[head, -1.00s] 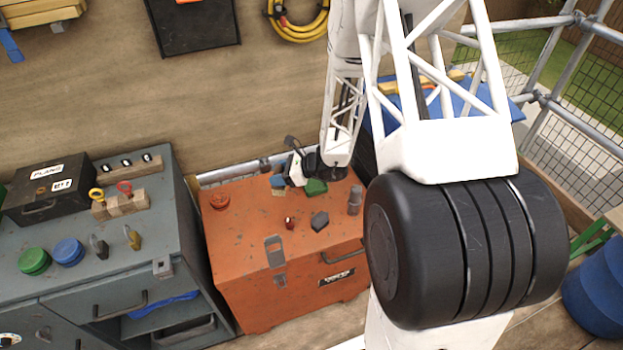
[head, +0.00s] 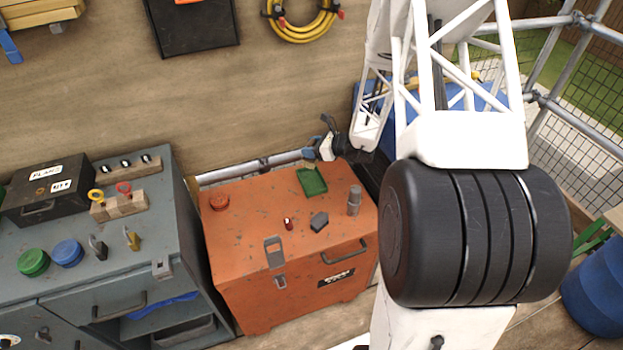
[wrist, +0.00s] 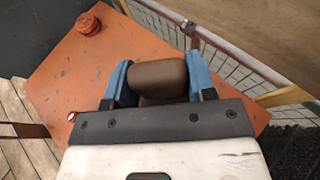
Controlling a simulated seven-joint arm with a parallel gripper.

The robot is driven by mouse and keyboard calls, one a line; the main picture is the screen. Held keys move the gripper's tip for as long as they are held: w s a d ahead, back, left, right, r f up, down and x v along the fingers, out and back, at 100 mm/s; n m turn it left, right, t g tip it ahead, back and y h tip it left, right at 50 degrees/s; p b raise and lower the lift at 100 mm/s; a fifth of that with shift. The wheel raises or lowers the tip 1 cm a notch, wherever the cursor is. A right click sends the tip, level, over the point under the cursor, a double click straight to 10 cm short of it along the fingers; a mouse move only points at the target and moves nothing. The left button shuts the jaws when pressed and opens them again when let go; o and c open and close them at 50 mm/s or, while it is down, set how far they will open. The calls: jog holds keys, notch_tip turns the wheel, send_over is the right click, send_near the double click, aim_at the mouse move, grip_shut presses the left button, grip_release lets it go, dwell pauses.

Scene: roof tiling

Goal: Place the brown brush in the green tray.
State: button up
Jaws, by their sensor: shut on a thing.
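The green tray (head: 312,182) lies on the orange chest top, towards its back right, and looks empty. My gripper (head: 309,153) is behind and above the tray in the head view, near the chest's back edge. In the wrist view its blue fingers (wrist: 158,78) are shut on the brown brush (wrist: 160,74), one on each side. The brush's rounded brown end shows between them; its lower part is hidden by the gripper body. The tray is not visible in the wrist view.
On the orange chest (head: 245,240) are a red-orange round lid (head: 219,201), a small red item (head: 288,224), a dark grey block (head: 319,221) and a grey cylinder (head: 354,200). A metal rail (head: 250,171) runs behind the chest. The chest's left top is mostly clear.

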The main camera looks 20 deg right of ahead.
aim_at(311, 161)
jog(key=shift+f, duration=2.9)
jog(key=shift+f, duration=0.15)
jog(key=shift+f, duration=1.95)
jog(key=shift+f, duration=0.1)
jog(key=o, duration=0.9)
jog(key=shift+o, duration=0.2)
